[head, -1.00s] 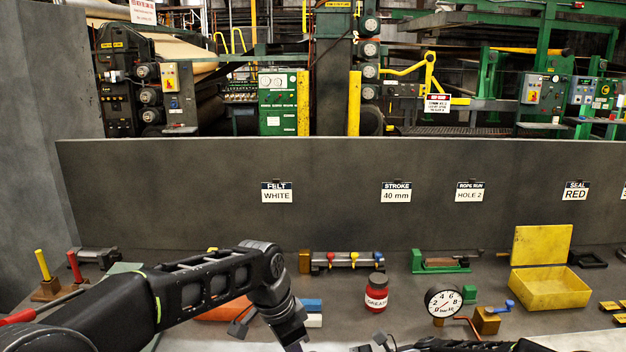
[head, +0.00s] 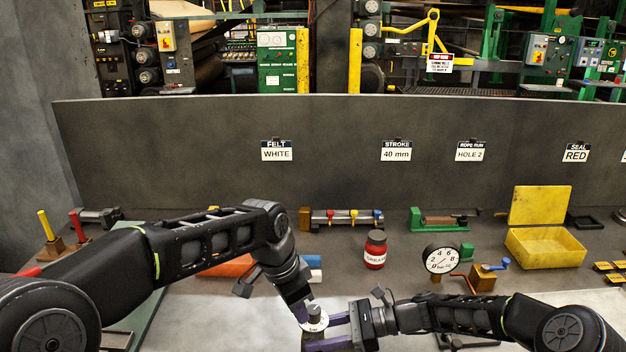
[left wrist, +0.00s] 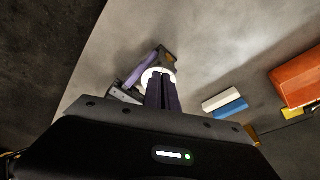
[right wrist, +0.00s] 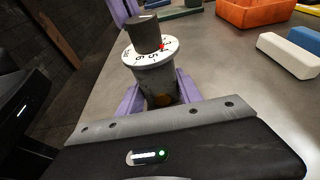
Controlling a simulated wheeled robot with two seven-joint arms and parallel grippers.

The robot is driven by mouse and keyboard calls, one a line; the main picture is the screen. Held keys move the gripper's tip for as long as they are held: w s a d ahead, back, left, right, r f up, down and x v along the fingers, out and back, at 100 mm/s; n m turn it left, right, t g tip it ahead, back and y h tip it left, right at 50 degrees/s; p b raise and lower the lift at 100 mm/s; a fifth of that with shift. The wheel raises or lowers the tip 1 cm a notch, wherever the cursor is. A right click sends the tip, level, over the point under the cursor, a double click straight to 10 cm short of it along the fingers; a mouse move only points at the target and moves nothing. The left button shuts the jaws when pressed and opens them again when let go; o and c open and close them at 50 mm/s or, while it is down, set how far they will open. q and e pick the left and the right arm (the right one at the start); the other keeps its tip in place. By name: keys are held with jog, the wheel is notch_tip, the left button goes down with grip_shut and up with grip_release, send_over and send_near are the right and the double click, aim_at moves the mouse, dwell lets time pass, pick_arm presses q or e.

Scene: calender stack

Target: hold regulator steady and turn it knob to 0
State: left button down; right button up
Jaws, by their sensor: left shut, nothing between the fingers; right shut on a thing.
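The regulator is a grey cylinder (right wrist: 155,83) with a white numbered dial and a dark knob (right wrist: 145,35) on top. It stands upright, and a small red mark shows at the dial's right side, near the knob. My right gripper (right wrist: 156,92) is shut on its body, one purple finger on each side. In the head view the regulator's dial (head: 314,323) shows between both grippers, and the right gripper (head: 325,335) reaches in from the right. My left gripper (left wrist: 162,92) is shut and empty, its fingertips close beside the knob; contact cannot be told.
Blue and white blocks (right wrist: 285,54) and an orange bin (right wrist: 252,10) lie beyond the regulator. A red jar (head: 375,250), a pressure gauge (head: 441,260) and a yellow box (head: 545,250) stand farther back. A grey wall (head: 340,175) closes the rear.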

pick_arm(q)
jog(key=shift+s+d, duration=0.35)
jog(key=shift+d, duration=0.05)
dwell(0.4)
jog(key=shift+s+a, duration=0.1)
jog(key=shift+s, duration=0.05)
jog(key=shift+s+a, duration=0.15)
jog(key=shift+a, duration=0.05)
dwell(0.3)
jog(key=d+v, duration=0.1)
jog(key=v, duration=0.4)
jog(key=shift+w+r, duration=0.3)
jog(key=shift+r, duration=0.25)
jog(key=w, duration=0.1)
jog(key=w+r, duration=0.1)
jog(key=shift+w+a, duration=0.3)
jog(key=shift+a, duration=0.1)
